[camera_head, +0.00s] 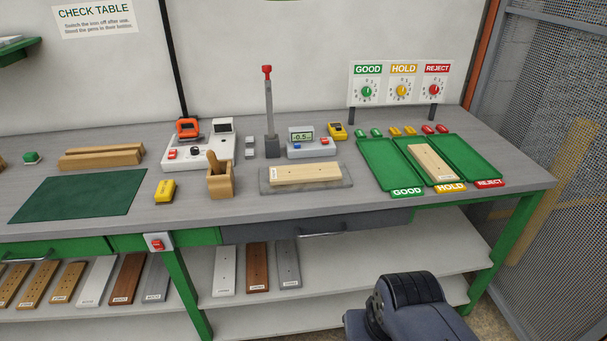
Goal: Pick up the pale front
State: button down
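A pale wooden front (305,174) with small holes and a label at its left end lies flat on a grey slab (345,178) at the middle of the bench. A second pale front (433,163) with a label lies in the middle tray, behind the HOLD sign. A dark part of my arm shows at the bottom right, in front of the bench. My gripper's fingers are not in view.
Behind the slab stand a post with a red top (268,112) and a meter (311,142). A wooden holder (220,176) stands left of the slab. Green trays (388,166) fill the bench's right end. A mesh fence (550,110) is at right.

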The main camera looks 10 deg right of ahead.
aim_at(312, 173)
jog(key=i+l, duration=0.3)
jog(key=i+l+u, duration=0.15)
jog(key=l, duration=0.3)
jog(key=i+l, duration=0.4)
jog(key=i+l+u, duration=0.15)
jog(key=l, duration=0.25)
jog(key=i, duration=0.1)
